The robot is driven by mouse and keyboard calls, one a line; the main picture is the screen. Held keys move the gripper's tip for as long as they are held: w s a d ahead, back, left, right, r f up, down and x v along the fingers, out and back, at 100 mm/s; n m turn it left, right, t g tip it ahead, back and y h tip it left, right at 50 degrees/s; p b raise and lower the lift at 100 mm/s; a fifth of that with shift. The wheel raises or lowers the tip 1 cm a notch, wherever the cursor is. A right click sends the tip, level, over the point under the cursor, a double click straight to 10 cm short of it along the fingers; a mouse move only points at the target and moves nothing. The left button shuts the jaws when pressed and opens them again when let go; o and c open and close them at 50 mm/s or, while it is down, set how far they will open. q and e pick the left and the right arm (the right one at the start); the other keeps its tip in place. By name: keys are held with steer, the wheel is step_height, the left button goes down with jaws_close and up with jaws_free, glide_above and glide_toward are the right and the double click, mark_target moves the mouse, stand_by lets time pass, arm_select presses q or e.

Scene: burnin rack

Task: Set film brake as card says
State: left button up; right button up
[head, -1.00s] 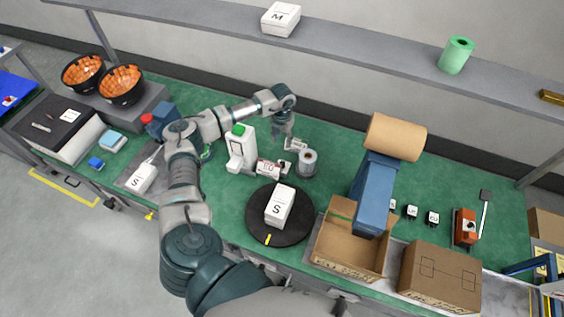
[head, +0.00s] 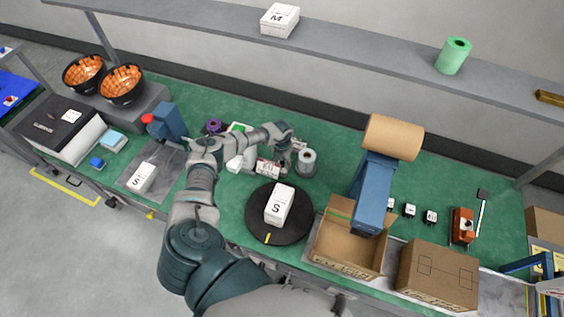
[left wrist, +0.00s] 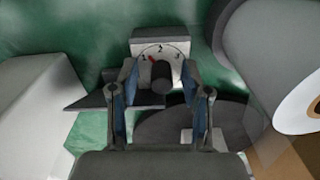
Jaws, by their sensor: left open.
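In the left wrist view, a pale dial plate (left wrist: 175,45) carries the numerals 1, 2 and 3 around a dark knob (left wrist: 162,76). A red mark on the dial lies near the 1. My left gripper (left wrist: 160,75) is open, with one blue-padded finger on each side of the knob; I cannot tell whether they touch it. My right gripper is not in view.
A black turntable (head: 258,230) with a white box marked S (head: 279,204) sits in front of the roll. An open carton (head: 327,250) and a blue dispenser (head: 372,190) are right.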

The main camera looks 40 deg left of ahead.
arm_select(q)
jaws_close()
steer(key=shift+m+b, duration=0.55)
steer(key=shift+m, duration=0.35)
steer(key=shift+m+b, duration=0.45)
steer(key=shift+m, duration=0.75)
steer(key=shift+r, duration=0.1)
jaws_free()
step_height(320, 180, up, 12)
